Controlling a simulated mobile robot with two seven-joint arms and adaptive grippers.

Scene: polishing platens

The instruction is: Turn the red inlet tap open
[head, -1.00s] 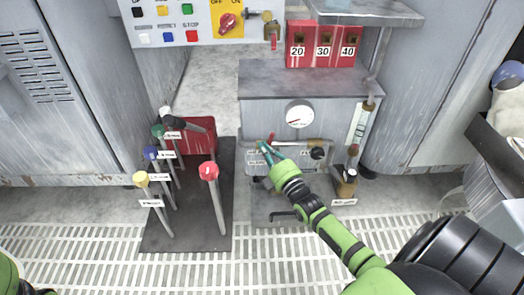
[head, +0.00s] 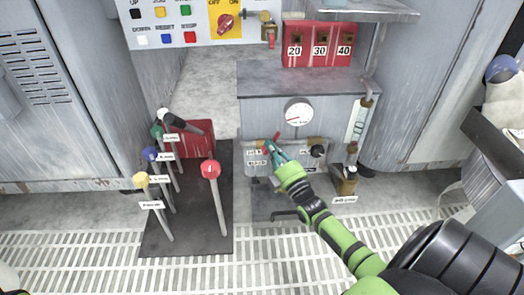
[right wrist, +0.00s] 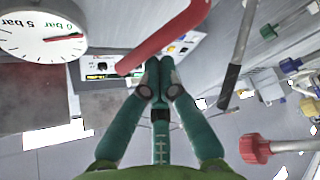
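The red inlet tap (head: 277,136) shows as a small red lever on the grey panel below the pressure gauge (head: 298,114). In the right wrist view the red lever (right wrist: 168,34) is a long bar slanting from the top edge down to the left. My right gripper (head: 271,149) is at the tap, its green fingers partly covering the panel. In the right wrist view its fingertips (right wrist: 159,66) are together, with nothing visible between them, close against or just below the lever. I cannot tell whether they touch it. My left gripper is not in view.
A black knob (head: 318,151) is right of the tap. A red-topped lever (head: 210,170) and several colored-knob levers stand on the dark plate (head: 190,240) at left. The gauge needle (right wrist: 52,38) is near 0 bar.

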